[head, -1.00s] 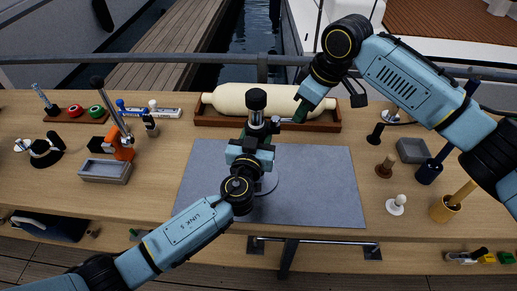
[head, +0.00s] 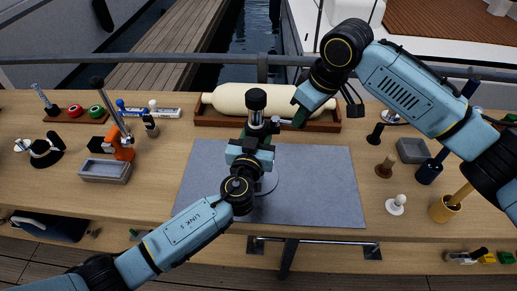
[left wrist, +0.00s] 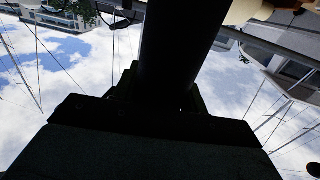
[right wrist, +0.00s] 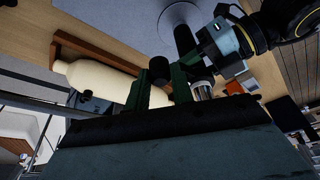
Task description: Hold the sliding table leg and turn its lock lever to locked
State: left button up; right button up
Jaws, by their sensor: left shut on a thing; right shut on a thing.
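The sliding table leg stands upright on a round grey base plate (head: 268,182), with a black cap (head: 256,98) and a silver collar (head: 256,118) near its top. My left gripper (head: 250,136) is shut on the leg below the collar. In the left wrist view the dark leg (left wrist: 180,45) rises from between its jaws. The lock lever sticks out to the right of the collar, mostly hidden in the head view. My right gripper (head: 299,115) is shut on it. In the right wrist view the lever's black knob (right wrist: 160,68) sits between the green fingers, beside the post.
A grey mat (head: 325,190) lies under the base. Behind the leg a cream fender (head: 225,100) rests in a wooden tray (head: 325,126). Several small tools and knobs stand at the right, with a grey box (head: 411,150). An orange-based tool (head: 123,148) and a grey tray (head: 104,171) stand left.

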pick_arm(q)
jog(key=shift+f, duration=0.3)
pick_arm(e)
jog(key=shift+a, duration=0.1)
jog(key=shift+s+a+m, duration=0.3)
jog(key=shift+s+m, duration=0.5)
jog(key=shift+s, duration=0.05)
pick_arm(q)
jog(key=shift+s, duration=0.1)
pick_arm(e)
jog(key=shift+s+a, duration=0.1)
jog(key=shift+s+a+m+t+h, duration=0.3)
jog(key=shift+s+a+m, duration=0.25)
jog(key=shift+m, duration=0.35)
jog(key=shift+d, duration=0.1)
jog(key=shift+s, duration=0.1)
jog(key=shift+s+a+m+h, duration=0.3)
jog(key=shift+s+a+m, duration=0.2)
jog(key=shift+a+m, duration=0.25)
